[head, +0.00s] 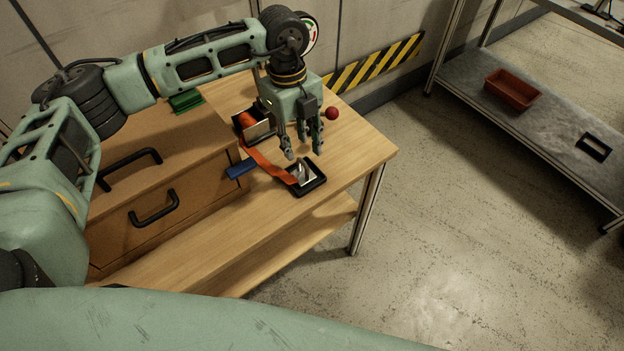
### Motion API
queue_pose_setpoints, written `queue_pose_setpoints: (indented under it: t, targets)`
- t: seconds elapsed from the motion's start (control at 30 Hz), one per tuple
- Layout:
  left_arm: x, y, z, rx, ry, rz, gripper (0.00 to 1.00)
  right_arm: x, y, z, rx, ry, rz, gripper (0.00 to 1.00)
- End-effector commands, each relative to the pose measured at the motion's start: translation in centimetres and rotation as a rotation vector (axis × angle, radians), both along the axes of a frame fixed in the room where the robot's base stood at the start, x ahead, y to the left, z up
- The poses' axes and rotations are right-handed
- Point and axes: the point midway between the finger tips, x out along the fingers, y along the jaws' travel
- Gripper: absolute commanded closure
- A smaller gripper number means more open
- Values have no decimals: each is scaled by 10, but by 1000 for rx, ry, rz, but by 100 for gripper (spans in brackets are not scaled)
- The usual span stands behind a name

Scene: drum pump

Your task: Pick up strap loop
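An orange strap (268,168) lies across the wooden table. It runs from a black and metal holder (260,128) at the back to a black-framed metal piece (318,181) nearer the front. The strap's front end rests at this framed piece; I cannot clearly make out a loop there. My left gripper (303,153) points down just above and behind the framed piece. Its fingers are apart, with nothing seen between them. I cannot tell whether a fingertip touches anything. My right gripper is not in view.
A wooden drawer box (185,200) with black handles stands on the table's left. A blue piece (240,169), a red ball (331,113) and a green object (186,101) are nearby. A shelf with a red bin (512,90) stands right. The table's front right is clear.

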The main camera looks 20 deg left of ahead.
Motion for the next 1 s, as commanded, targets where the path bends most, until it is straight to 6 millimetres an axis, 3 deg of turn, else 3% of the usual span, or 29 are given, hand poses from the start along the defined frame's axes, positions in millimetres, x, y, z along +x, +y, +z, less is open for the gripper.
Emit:
queue_pose_setpoints:
  t: [0.6, 0.87, 1.0]
  targets:
    - [-3, -9, -72, 3, 2, -1, 67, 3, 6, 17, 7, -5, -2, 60]
    - [-3, -9, -75, 2, 1, -1, 68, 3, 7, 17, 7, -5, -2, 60]
    - [-3, -9, -75, 2, 1, -1, 80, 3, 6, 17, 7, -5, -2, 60]
